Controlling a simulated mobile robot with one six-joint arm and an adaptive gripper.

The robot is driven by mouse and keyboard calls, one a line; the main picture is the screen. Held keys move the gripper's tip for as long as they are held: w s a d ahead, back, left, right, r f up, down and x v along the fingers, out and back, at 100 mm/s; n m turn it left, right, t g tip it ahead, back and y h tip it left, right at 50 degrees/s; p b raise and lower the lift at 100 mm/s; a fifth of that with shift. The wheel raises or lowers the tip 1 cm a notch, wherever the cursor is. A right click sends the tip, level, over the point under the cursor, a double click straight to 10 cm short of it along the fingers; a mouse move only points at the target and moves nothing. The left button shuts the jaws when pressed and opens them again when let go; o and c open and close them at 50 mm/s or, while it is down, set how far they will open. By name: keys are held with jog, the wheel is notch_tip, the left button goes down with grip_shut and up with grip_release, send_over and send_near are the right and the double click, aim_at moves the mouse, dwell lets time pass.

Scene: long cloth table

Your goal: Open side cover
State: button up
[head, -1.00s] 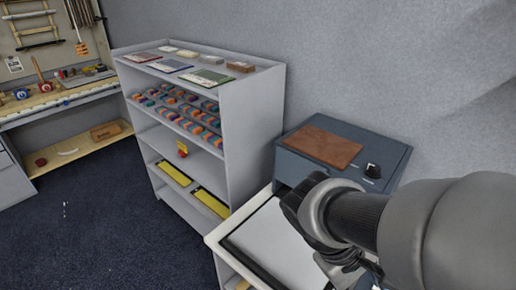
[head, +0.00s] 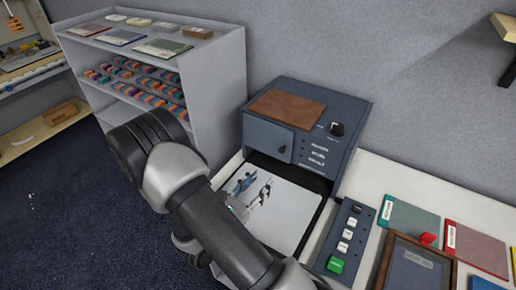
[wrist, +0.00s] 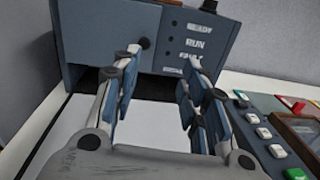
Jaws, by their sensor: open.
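A blue-grey machine (head: 345,150) stands at the back of the table against the wall. On the left of its front is a flat cover panel (head: 263,134) with a small black knob near its right edge. The panel looks closed, flush with the front; it also shows in the wrist view (wrist: 100,32), with the knob just beyond my left fingertip. My gripper (head: 254,187) is open and empty, in front of the machine above a white plate. In the wrist view my fingers (wrist: 163,62) are spread, apart from the knob as far as I can tell.
A white plate (head: 285,215) lies in front of the machine. A button box (head: 345,236) with a green button is to its right, then a framed panel (head: 412,268) and coloured folders (head: 475,248). A grey shelf unit (head: 222,75) stands at the left.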

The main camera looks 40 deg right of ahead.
jog(key=w+f+n+t, duration=0.1)
jog(key=f, duration=0.1)
jog(key=b, duration=0.1)
send_near(281, 151)
jog(key=x, duration=0.9)
jog(key=shift+d, duration=0.15)
jog(key=shift+c, duration=0.4)
grip_shut()
jog(key=shift+f, duration=0.1)
